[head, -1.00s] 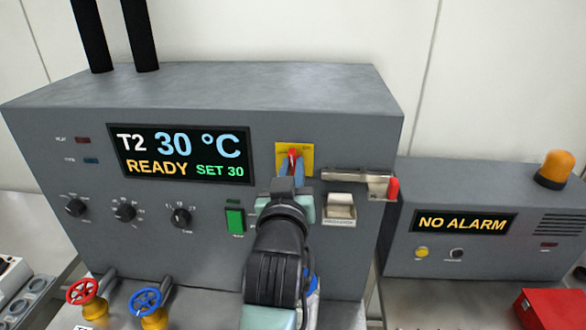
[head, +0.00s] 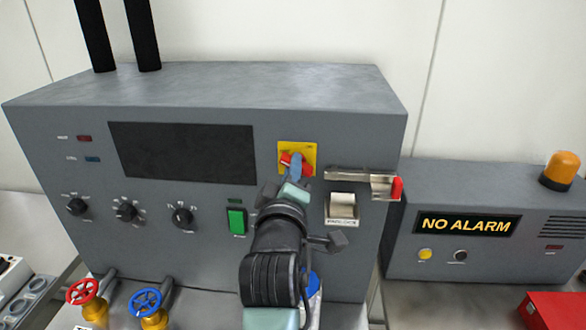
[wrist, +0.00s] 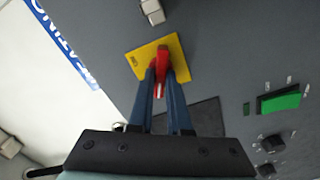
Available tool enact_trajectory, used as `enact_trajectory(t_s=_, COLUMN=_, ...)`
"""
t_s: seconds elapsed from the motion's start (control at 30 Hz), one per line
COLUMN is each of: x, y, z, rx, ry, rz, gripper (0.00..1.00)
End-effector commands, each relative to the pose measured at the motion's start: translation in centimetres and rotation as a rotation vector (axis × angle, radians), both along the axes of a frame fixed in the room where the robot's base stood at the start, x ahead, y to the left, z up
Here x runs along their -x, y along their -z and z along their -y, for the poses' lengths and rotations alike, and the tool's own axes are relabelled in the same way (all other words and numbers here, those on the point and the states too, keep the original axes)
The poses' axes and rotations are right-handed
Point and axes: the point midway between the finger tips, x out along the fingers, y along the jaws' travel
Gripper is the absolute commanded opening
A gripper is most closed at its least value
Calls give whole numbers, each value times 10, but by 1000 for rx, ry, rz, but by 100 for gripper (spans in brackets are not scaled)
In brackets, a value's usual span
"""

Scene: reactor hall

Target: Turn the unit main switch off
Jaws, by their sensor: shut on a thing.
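The unit main switch is a red handle (wrist: 162,66) on a yellow plate (head: 308,151), on the front of the grey unit. My gripper (wrist: 161,76) is shut on the red handle, with one blue finger on each side of it in the wrist view. In the head view my gripper (head: 296,166) covers part of the handle, which lies tilted across the plate. The unit's display (head: 182,151) is dark and blank.
A lever with a red grip (head: 397,188) sticks out right of the switch. A green button (head: 236,220) and several black knobs (head: 182,218) are to the left. Red (head: 83,291) and blue (head: 146,302) valve wheels stand below. The alarm box (head: 450,245) reads NO ALARM.

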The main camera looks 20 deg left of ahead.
Motion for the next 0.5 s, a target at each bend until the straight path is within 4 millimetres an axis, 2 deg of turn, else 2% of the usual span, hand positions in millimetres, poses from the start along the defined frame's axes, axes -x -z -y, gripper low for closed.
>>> enact_trajectory(t_s=0.2, x=0, y=2, z=1, rx=189, ry=3, rz=52, gripper=0)
enact_trajectory(t_s=0.5, x=0, y=4, z=0, rx=381, ry=1, rz=107, gripper=0)
